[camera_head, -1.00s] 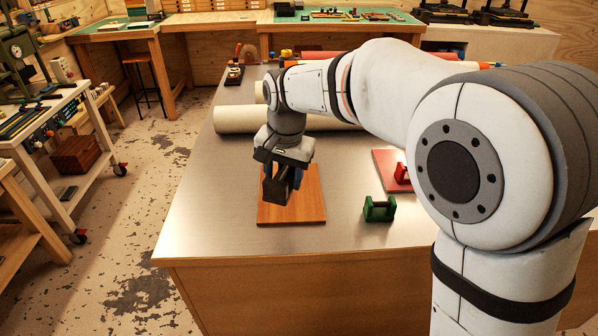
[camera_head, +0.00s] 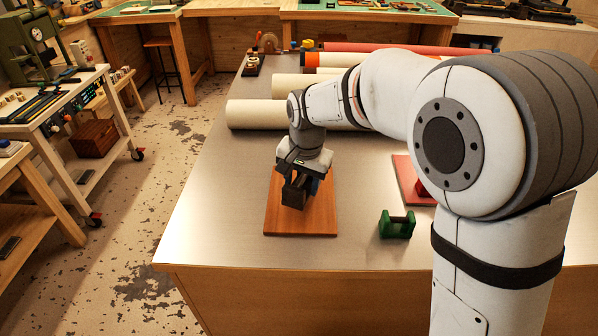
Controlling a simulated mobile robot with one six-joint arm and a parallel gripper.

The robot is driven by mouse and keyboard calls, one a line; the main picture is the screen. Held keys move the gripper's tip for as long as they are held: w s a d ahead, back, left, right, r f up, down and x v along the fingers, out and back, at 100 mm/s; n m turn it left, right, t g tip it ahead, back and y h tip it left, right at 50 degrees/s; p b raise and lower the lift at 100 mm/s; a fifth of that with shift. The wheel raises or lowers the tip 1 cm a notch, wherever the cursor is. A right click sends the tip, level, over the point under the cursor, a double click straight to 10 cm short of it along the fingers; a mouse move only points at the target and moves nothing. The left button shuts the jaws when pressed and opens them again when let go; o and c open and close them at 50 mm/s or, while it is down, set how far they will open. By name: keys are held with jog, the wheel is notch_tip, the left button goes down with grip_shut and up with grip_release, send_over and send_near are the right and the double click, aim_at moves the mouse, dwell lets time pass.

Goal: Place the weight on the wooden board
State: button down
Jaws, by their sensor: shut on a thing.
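The wooden board (camera_head: 285,224) lies flat on the metal-topped table, near its front left. My gripper (camera_head: 296,195) points down over the middle of this board, its dark fingers shut on a weight.
A green U-shaped block (camera_head: 397,225) stands on the table right of the board. A red board (camera_head: 402,170) with a red block (camera_head: 421,190) is behind it, partly hidden by my arm. Pale rolls (camera_head: 255,114) lie across the back. The table's front edge is close.

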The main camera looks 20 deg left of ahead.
jog(key=shift+f, duration=1.75)
jog(key=c, duration=0.6)
grip_release()
jog(key=shift+f, duration=0.1)
jog(key=shift+d, duration=0.1)
jog(key=r, duration=0.4)
jog(key=s+r, duration=0.1)
jog(key=r, duration=0.3)
jog(key=d+r, duration=0.1)
jog(key=r, duration=0.3)
jog(key=shift+s, duration=0.2)
